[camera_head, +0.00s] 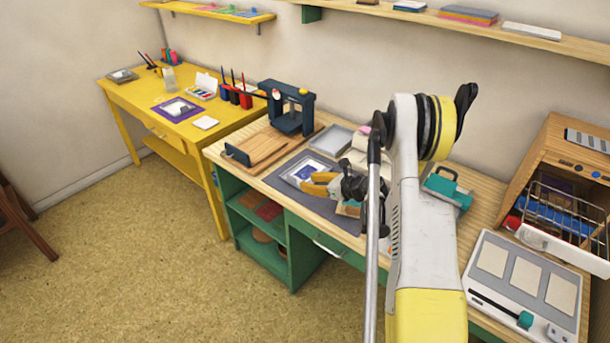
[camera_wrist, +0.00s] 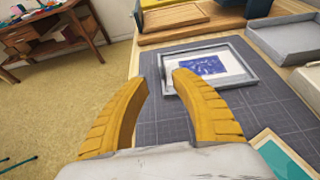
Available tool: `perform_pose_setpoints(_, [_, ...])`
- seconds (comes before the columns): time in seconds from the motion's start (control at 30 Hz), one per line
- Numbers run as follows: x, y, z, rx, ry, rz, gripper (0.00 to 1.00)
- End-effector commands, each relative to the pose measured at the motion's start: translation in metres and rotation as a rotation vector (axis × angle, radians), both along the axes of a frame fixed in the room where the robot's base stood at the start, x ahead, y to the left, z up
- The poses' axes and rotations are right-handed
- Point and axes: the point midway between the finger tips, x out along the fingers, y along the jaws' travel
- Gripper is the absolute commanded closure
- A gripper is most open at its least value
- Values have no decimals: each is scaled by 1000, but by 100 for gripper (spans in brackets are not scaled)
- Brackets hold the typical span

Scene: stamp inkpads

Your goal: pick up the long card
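A white card with a blue print (camera_wrist: 202,66) lies flat in a shallow grey frame or tray (camera_wrist: 246,77) on the dark cutting mat (camera_wrist: 270,112). The same card (camera_head: 303,171) shows just beyond my fingers in the head view. I cannot tell for sure that it is the long card. My gripper (camera_wrist: 161,80) has its two yellow fingers apart with nothing between them. In the head view my gripper (camera_head: 308,182) is over the mat, just on the near side of the framed card. My wrist and arm hide part of the bench behind them.
A teal-edged piece (camera_wrist: 262,139) lies close to my right finger. An empty grey tray (camera_head: 331,140) and a dark press (camera_head: 291,112) on a wooden board stand farther back. A white panel with cream cards (camera_head: 525,277) and a wooden rack (camera_head: 560,150) stand at right.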

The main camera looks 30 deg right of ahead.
Motion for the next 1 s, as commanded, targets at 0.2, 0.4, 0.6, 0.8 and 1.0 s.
perform_pose_setpoints(0.2, [32,11,-15,2,-2,0,69])
perform_pose_setpoints(0.4, [47,17,-21,4,-2,0,69])
perform_pose_setpoints(0.6, [75,27,-33,3,-2,-1,69])
perform_pose_setpoints(0.8, [81,29,-32,4,-2,-3,69])
perform_pose_setpoints(1.0, [81,29,-32,4,-2,-3,100])
